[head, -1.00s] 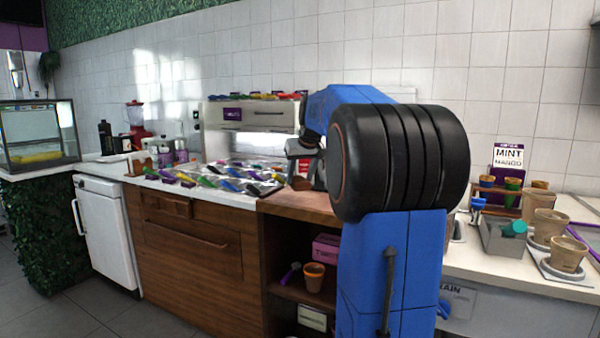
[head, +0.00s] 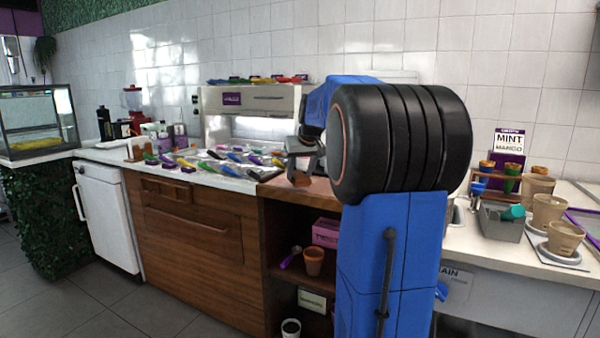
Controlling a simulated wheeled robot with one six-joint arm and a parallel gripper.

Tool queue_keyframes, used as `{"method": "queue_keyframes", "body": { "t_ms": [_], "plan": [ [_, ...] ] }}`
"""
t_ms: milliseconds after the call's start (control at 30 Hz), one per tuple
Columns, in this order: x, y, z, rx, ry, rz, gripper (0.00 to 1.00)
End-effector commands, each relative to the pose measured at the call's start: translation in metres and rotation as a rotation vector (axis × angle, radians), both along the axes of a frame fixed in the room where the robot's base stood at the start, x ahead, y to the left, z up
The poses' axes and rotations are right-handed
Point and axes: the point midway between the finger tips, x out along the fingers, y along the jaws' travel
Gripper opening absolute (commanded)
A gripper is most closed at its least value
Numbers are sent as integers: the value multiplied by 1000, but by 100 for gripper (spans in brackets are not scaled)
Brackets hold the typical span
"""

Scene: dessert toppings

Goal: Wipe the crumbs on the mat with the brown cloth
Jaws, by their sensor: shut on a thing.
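My gripper (head: 300,178) is at the centre of the head view, low over the wooden counter top (head: 272,188), just left of my arm's big black joint. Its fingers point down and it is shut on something. What it holds is too small and too brown against the wood to make out clearly; it is consistent with the brown cloth. I cannot make out the mat or any crumbs. My blue arm and its black joint hide the counter to the right of the gripper.
A tray area of colourful scoops (head: 215,160) lies left of the gripper, before a metal dispenser (head: 250,110). A pink box (head: 326,232) and terracotta pot (head: 313,262) sit on the shelf below. At right stand a grey bin (head: 500,222), cups (head: 563,238) and a mint-mango sign (head: 509,140).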

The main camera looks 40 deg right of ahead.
Motion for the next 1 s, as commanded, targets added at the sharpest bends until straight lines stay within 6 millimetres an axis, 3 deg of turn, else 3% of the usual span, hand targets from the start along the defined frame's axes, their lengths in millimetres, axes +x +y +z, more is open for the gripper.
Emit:
{"method": "queue_keyframes", "body": {
  "t_ms": [1000],
  "plan": [
    [0, 0, -12, 0, 1, 0, 28]
  ]
}}
